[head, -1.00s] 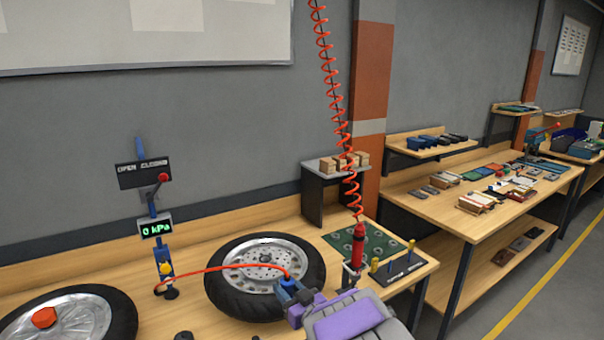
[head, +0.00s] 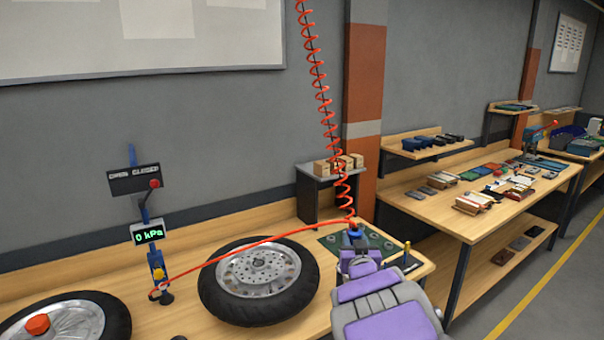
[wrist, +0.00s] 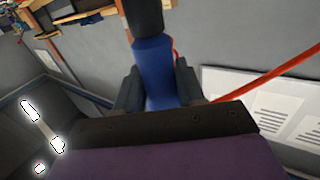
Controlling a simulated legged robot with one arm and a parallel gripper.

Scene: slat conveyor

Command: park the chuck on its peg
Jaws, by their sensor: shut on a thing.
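The chuck (wrist: 153,65) has a blue body with a dark end, and it sits between the two dark fingers of my gripper (wrist: 155,92) in the wrist view. In the head view my gripper (head: 356,246) is above the right part of the bench, with the blue chuck (head: 355,232) at its far end. A red hose (head: 262,243) runs from the chuck to the gauge post at left. A yellow-topped peg (head: 407,248) stands just right of my gripper; I cannot tell if it is the chuck's peg. My arm hides the bench below.
A wheel (head: 258,280) lies left of my gripper, and another wheel (head: 90,318) with a red cap lies farther left. The gauge (head: 148,234) reads 0 kPa. A red coiled cord (head: 325,110) hangs behind my gripper. A small shelf (head: 318,175) holds boxes.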

